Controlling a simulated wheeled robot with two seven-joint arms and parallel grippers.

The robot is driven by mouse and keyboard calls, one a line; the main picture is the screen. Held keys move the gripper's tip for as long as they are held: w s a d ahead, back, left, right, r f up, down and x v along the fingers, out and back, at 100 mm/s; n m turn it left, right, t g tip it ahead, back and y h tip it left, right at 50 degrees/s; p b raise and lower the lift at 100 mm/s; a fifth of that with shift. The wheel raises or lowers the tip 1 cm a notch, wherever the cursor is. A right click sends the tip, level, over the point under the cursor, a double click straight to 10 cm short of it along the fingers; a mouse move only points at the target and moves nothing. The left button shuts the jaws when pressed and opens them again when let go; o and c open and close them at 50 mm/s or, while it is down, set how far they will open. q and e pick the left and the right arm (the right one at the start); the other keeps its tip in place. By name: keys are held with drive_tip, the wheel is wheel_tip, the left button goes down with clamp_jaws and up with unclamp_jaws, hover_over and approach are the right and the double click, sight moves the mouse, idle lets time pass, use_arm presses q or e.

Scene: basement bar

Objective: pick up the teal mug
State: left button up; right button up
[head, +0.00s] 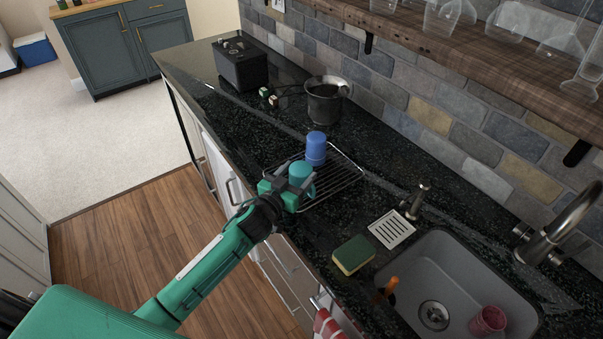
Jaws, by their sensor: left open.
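The teal mug (301,171) stands on a wire rack (345,182) near the front edge of the dark counter. My left gripper (296,187) reaches in from the left and is open at the mug, with its fingers close to the mug's near side. The gripper hides the lower part of the mug. I cannot tell whether the fingers touch it. My right gripper is not in view.
A blue cup (316,148) stands right behind the mug. A metal pot (324,103) and a black box (240,66) are farther back. A sponge (353,254), a white slotted dish (392,229) and the sink (455,262) lie to the right.

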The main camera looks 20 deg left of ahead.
use_arm(q)
drive_tip(key=shift+w+d+f, duration=0.1)
drive_tip(key=shift+w+d, duration=0.1)
drive_tip(key=shift+w, duration=0.4)
drive_tip(key=c, duration=0.9)
drive_tip(key=shift+o, duration=0.2)
